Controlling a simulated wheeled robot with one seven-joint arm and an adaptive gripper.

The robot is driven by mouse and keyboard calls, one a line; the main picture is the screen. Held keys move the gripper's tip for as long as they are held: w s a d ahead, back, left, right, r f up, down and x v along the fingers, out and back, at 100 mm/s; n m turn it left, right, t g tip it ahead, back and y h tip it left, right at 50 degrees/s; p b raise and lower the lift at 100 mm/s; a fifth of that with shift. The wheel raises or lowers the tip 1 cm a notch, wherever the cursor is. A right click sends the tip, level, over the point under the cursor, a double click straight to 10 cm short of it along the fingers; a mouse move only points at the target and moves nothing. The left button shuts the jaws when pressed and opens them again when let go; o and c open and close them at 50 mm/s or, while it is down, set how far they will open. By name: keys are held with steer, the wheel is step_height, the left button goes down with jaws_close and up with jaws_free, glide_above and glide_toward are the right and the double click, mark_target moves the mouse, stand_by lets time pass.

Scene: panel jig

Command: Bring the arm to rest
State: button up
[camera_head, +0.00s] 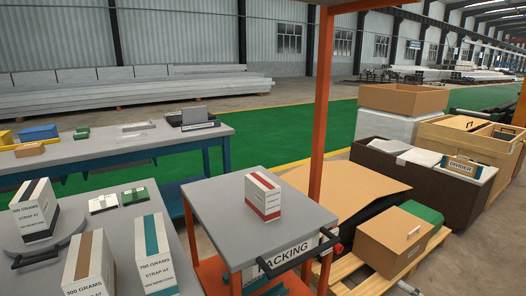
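My arm and gripper do not show in the head view. A white box with a red stripe (262,198) stands upright on the grey top of an orange cart (225,225) marked PACKING. Three white printed boxes stand at the lower left: one with a dark stripe (35,212), one with a brown stripe (90,268) and one with a teal stripe (155,257). The dark-striped box is on a round grey plate (65,226) with a dark handle.
Two small devices, one white (103,203) and one green (135,195), lie on the near table. A second table (110,147) stands behind. An orange post (322,110) rises by the cart. Cardboard boxes (395,240) fill the right. Green floor (290,135) is open behind.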

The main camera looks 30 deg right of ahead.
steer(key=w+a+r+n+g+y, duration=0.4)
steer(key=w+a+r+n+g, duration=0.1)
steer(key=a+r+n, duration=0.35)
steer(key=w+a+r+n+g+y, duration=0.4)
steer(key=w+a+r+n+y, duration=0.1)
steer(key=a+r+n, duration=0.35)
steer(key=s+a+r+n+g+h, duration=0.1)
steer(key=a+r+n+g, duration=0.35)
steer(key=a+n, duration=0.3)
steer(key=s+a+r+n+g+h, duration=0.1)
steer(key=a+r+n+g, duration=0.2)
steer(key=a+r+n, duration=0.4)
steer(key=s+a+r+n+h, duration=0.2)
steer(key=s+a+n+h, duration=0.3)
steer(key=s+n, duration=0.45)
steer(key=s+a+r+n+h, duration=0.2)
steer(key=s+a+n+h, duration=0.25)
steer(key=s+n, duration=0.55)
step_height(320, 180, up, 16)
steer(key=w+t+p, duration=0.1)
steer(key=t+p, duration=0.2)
steer(key=p, duration=1.2)
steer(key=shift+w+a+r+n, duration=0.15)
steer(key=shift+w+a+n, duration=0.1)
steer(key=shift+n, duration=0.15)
